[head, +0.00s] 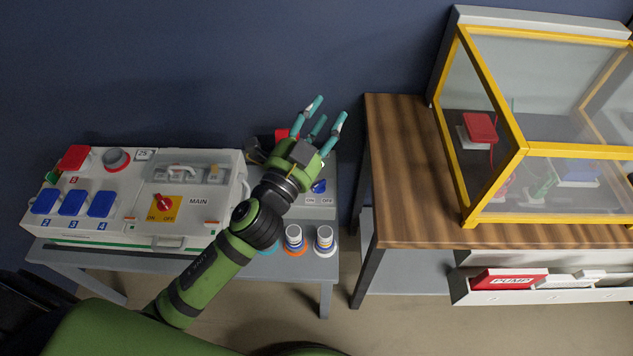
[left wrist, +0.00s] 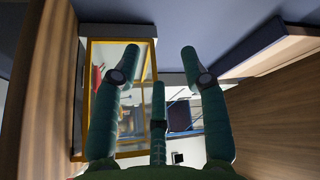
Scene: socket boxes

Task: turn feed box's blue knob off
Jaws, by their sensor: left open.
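The blue knob (head: 319,186) sits on a small pale box (head: 322,211) with ON and OFF labels, at the right end of the grey table. I take this for the feed box; most of it is hidden behind my left arm and gripper, and I cannot tell which label the knob points at. My left gripper (head: 326,115) is open and empty, raised above and behind the knob, its fingers pointing up and right and apart from it. The left wrist view shows its three spread fingers (left wrist: 158,75) with nothing between them. My right gripper is not in view.
The larger MAIN box (head: 205,215) with a red switch (head: 164,202) stands left on the grey table. Colour-ringed plugs (head: 294,238) stand at the table's front. A wooden table (head: 405,150) with a yellow-framed case (head: 495,175) is right, across a gap.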

